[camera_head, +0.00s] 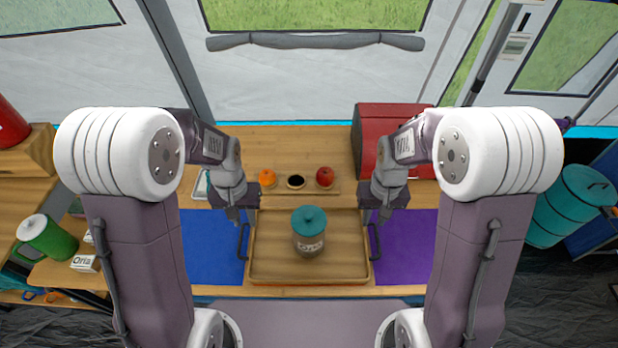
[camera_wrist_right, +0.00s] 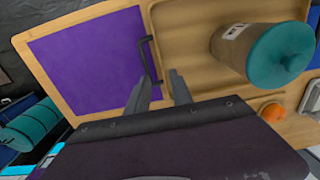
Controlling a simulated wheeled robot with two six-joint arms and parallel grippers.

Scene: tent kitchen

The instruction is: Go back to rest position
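A wooden tray (camera_head: 265,272) with dark handles lies on the table. A jar with a teal lid (camera_head: 309,228) stands upright on it; the jar (camera_wrist_right: 240,45) and tray (camera_wrist_right: 185,40) also show in the right wrist view. My left gripper (camera_head: 243,206) is above the tray's left handle (camera_head: 243,241), its fingers looking apart and empty. My right gripper (camera_head: 378,206) is above the right handle (camera_head: 375,242). In the right wrist view the right gripper (camera_wrist_right: 160,90) has its fingers apart, with nothing between them, near the handle (camera_wrist_right: 148,58).
Behind the tray are an orange (camera_head: 267,178), a dark bowl (camera_head: 295,182) and a red apple (camera_head: 325,177). A red box (camera_head: 372,130) stands at the back right. Flat blue (camera_head: 208,250) and purple (camera_head: 412,248) areas flank the tray.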

